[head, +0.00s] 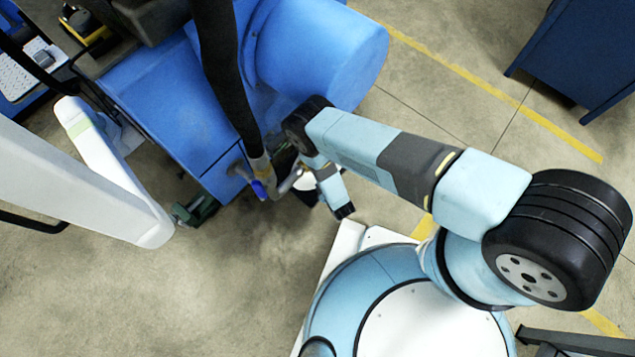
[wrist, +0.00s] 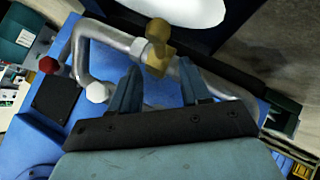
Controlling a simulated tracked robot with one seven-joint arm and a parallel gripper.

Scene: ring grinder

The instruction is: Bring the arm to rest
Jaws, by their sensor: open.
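My gripper (wrist: 158,66) is open in the wrist view, its two blue-grey fingers apart with nothing held between them. Beyond the fingertips are a bent metal pipe (wrist: 95,55) and a brass fitting (wrist: 157,52); whether the fingers touch them I cannot tell. In the head view my arm is bent and reaches left from its base, with its end low beside the front of the blue ring grinder (head: 180,105). The fingers are too small to make out there.
In the head view a black hose (head: 222,75) hangs over the grinder, a white arm-like part (head: 90,180) stands left, and a blue cabinet (head: 580,55) stands upper right. Floor is clear lower left.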

